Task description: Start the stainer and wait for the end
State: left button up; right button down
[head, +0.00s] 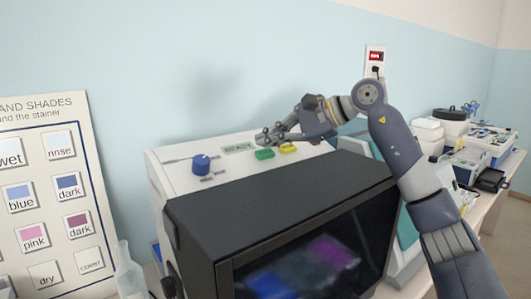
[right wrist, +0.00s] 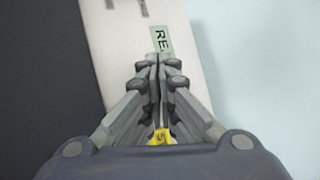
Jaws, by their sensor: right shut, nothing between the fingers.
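The stainer is a white box (head: 172,174) with a dark hood (head: 270,203) and a dark window; blue and magenta patches show in the window. Its top carries a blue knob (head: 201,164), a pale green label (head: 238,148), a green button (head: 264,154) and a yellow button (head: 287,148). My right gripper (head: 262,139) is shut and empty, with its tips just above the top, near the green button and the label. In the right wrist view the closed fingertips (right wrist: 157,60) lie at the label (right wrist: 159,40), which reads "RE" in part. Contact cannot be told. My left gripper is not in view.
A board with colour cards (head: 50,195) and a clear bottle (head: 128,270) stand at the left. A wall socket with a lit red switch (head: 376,56) is behind my right arm. Several lab devices crowd the bench at the right.

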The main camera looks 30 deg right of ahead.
jog(key=shift+f, duration=0.1)
jog(key=shift+w+f, duration=0.15)
jog(key=shift+f, duration=0.15)
